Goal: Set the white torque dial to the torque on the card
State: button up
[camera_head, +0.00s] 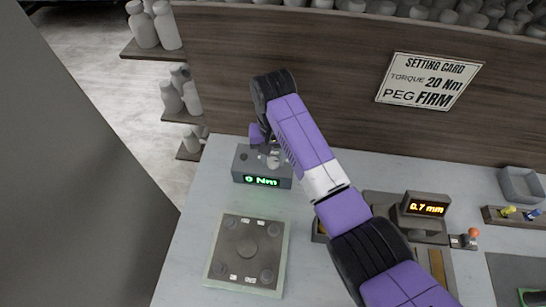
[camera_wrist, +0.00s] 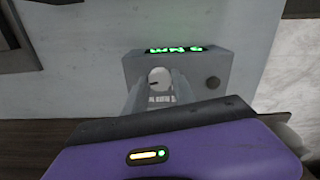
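The setting card (camera_head: 430,82) on the back panel reads torque 20 Nm, peg firm. The grey torque box (camera_head: 243,163) has a green display (camera_head: 262,181) reading 0 Nm. My gripper (camera_wrist: 158,88) is at the dial, one finger on each side, and looks open. Whether the fingertips touch the dial is unclear. In the head view my gripper (camera_head: 270,152) is over the box and partly hidden by my wrist.
A device with an orange display (camera_head: 427,209) reading 0.7 mm stands to the right, partly behind my arm. A grey bin (camera_head: 520,186) and a small peg holder (camera_head: 512,216) are at the far right.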

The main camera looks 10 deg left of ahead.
aim_at(273, 161)
jog(key=o, duration=0.3)
jog(key=shift+o, duration=0.2)
jog(key=shift+r+b, duration=0.75)
jog(key=shift+r, duration=3.2)
